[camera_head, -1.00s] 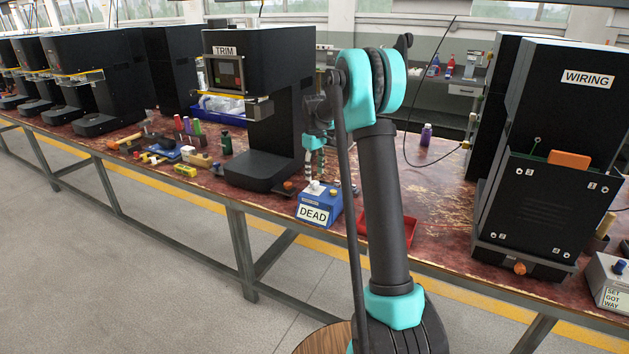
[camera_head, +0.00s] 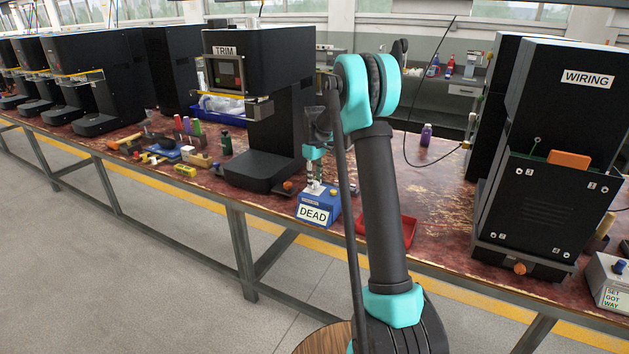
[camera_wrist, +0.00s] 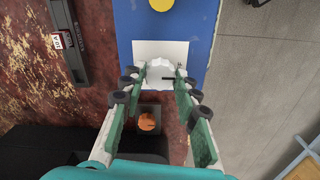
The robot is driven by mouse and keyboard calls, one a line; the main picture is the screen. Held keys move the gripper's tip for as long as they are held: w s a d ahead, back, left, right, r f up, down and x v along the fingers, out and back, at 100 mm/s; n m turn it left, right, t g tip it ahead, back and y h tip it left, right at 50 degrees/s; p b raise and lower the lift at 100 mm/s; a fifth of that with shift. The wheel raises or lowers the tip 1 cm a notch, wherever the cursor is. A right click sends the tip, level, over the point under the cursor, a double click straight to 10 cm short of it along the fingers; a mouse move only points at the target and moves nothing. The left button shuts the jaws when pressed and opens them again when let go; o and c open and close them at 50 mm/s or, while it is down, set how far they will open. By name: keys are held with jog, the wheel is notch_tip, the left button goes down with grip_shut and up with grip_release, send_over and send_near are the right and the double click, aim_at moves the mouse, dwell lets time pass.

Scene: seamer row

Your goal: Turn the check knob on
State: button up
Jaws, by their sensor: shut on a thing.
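A small blue box labelled DEAD (camera_head: 319,211) stands at the bench's front edge. In the wrist view the blue box (camera_wrist: 205,20) fills the upper middle, with a white plate (camera_wrist: 144,49) and a pale round knob (camera_wrist: 160,68) bearing a dark pointer line. My gripper (camera_wrist: 160,77) is shut on the pale knob, one fingertip on each side of it. I cannot read any marking for the knob's position.
The black TRIM machine (camera_head: 258,172) stands close left of the box. An orange knob (camera_wrist: 147,122) lies under my fingers in the wrist view. A red tray (camera_head: 400,238) is right of the box. A yellow button (camera_wrist: 161,4) sits on the box.

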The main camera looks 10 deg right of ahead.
jog(key=shift+c, duration=0.6)
jog(key=shift+m, duration=0.4)
jog(key=m, duration=0.3)
jog(key=shift+m, duration=0.4)
jog(key=m, duration=0.4)
jog(key=shift+m, duration=0.3)
jog(key=m, duration=0.8)
jog(key=shift+m, duration=0.3)
jog(key=o, duration=1.1)
